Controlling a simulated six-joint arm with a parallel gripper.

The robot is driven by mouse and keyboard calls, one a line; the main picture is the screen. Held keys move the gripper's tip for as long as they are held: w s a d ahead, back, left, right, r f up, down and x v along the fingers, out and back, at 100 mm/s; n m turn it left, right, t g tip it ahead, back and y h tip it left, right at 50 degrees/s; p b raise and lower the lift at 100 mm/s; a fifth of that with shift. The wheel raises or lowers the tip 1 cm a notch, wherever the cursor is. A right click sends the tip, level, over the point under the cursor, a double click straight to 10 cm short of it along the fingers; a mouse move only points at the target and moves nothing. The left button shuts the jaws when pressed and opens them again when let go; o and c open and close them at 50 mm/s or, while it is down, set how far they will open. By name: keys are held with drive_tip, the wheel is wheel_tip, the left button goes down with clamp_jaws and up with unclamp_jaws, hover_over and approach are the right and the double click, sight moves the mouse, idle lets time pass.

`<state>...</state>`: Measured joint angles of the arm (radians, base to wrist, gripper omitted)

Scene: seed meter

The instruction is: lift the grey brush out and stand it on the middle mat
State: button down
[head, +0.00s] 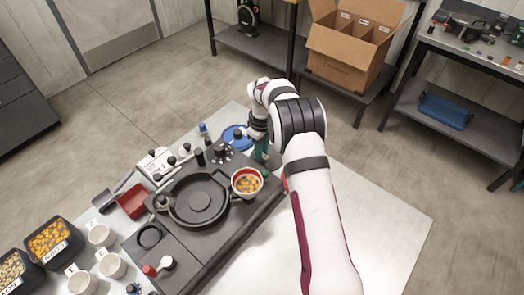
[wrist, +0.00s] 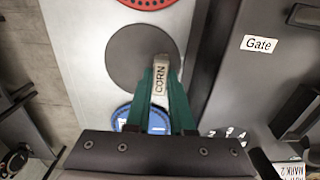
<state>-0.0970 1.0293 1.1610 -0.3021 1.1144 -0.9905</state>
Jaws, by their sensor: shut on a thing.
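A blue mat (wrist: 122,112) is partly hidden behind my fingers, and a red dotted disc (wrist: 148,3) shows at the top. In the head view my gripper (head: 262,155) is beside the seed meter (head: 215,240), and my arm hides the middle mat.
A red-rimmed cup (head: 246,183) of yellow seeds stands on the meter near my gripper. A "Gate" label (wrist: 259,44) marks the dark panel to the right in the wrist view. The blue mat (head: 232,134) lies behind the meter. The table's right side (head: 390,215) is clear.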

drive_tip(key=shift+f, duration=0.5)
drive_tip(key=shift+c, duration=2.3)
unclamp_jaws()
drive_tip(key=shift+r, duration=3)
